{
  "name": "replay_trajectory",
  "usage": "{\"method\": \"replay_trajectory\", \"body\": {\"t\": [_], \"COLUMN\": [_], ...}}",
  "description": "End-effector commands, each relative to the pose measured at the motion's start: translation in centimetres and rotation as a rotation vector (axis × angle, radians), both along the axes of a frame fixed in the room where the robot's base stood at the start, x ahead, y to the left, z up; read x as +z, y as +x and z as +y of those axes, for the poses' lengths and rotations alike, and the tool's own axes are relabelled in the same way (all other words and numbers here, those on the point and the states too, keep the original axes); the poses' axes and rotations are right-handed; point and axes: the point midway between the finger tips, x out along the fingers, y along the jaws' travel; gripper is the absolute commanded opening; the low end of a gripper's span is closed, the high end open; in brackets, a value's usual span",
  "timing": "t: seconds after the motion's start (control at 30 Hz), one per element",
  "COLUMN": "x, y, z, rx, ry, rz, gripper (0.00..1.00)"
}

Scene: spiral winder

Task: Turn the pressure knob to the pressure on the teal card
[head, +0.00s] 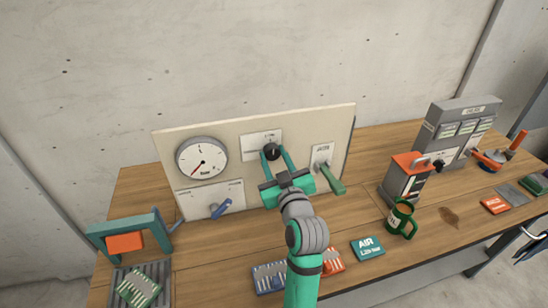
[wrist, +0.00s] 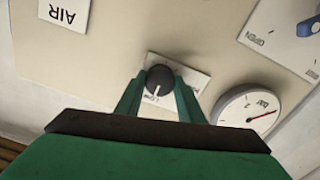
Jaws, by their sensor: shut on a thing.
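The black pressure knob (head: 272,151) sits on a white plate on the beige panel (head: 240,142). In the wrist view the knob (wrist: 160,80) shows a white pointer line toward the bottom of the picture. My gripper (head: 273,153) is shut on the knob, one finger on each side. The round gauge (head: 202,158) is left of the knob; its red needle points to the lower left in the head view. The gauge also shows in the wrist view (wrist: 248,108). The teal card (head: 368,247) lies on the bench at right, marked AIR with a smaller line, perhaps 1.2 bar.
A blue lever (head: 221,208) is below the gauge and a green-handled lever (head: 331,178) is right of the knob. A teal frame (head: 128,240) stands at left.

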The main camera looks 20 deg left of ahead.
Motion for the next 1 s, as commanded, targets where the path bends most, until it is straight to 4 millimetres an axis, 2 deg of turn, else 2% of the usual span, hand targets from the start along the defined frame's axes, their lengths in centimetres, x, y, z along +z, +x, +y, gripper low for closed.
{"method": "replay_trajectory", "body": {"t": [0.37, 1.0], "x": [-0.06, -0.09], "y": [-0.08, -0.09], "z": [0.16, 0.12], "rx": [0.003, 0.002], "ry": [0.181, 0.68], "rz": [0.124, 0.463], "gripper": [0.12, 0.12]}}
